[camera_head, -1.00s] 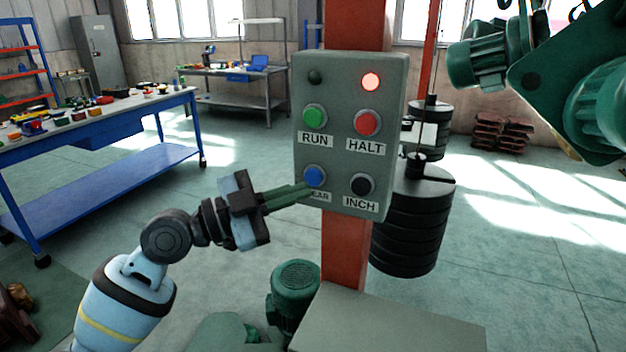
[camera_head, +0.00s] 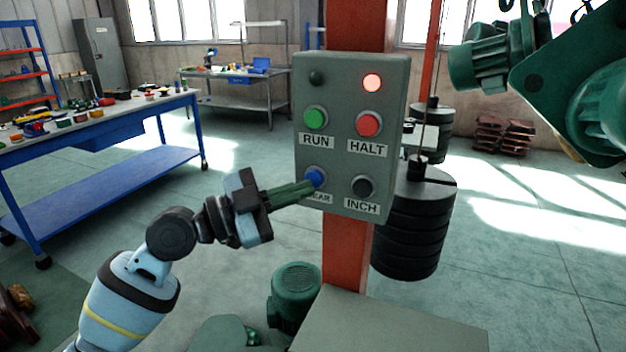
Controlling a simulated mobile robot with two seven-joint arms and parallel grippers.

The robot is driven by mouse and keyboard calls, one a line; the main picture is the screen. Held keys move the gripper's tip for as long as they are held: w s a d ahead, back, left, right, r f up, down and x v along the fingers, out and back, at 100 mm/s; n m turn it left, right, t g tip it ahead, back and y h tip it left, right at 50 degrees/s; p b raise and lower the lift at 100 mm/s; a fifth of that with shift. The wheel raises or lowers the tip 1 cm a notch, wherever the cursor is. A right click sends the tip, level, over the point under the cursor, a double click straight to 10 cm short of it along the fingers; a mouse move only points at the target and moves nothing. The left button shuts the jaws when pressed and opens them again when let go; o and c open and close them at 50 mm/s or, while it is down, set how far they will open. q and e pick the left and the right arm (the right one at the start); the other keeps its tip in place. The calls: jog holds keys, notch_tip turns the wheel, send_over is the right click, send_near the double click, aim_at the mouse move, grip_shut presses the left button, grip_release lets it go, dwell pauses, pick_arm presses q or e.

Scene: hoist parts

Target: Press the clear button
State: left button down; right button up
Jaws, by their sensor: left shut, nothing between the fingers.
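A grey control box (camera_head: 340,92) is fixed to a red post. The blue button (camera_head: 317,175) is at its lower left, above a label (camera_head: 322,199) whose first letter is covered and which reads "EAR". My left gripper (camera_head: 312,184) is shut and empty, its fingertips at the lower left edge of the blue button. The fingertips overlap the button in the picture; I cannot tell whether they press it. My right gripper is not in view.
The box also has a green RUN button (camera_head: 314,118), a red HALT button (camera_head: 368,123), a black INCH button (camera_head: 363,186), a lit red lamp (camera_head: 372,83) and a dark lamp (camera_head: 316,77). Black weights (camera_head: 408,230) hang behind to the right. A blue workbench (camera_head: 100,190) stands left.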

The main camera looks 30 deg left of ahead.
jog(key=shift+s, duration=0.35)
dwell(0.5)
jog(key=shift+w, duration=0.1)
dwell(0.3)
pick_arm(q)
jog(key=shift+w, duration=0.15)
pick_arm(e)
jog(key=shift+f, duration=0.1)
pick_arm(q)
jog(key=shift+w, duration=0.3)
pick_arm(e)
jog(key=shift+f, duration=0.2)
pick_arm(q)
jog(key=shift+w+b, duration=0.1)
jog(key=shift+b, duration=0.2)
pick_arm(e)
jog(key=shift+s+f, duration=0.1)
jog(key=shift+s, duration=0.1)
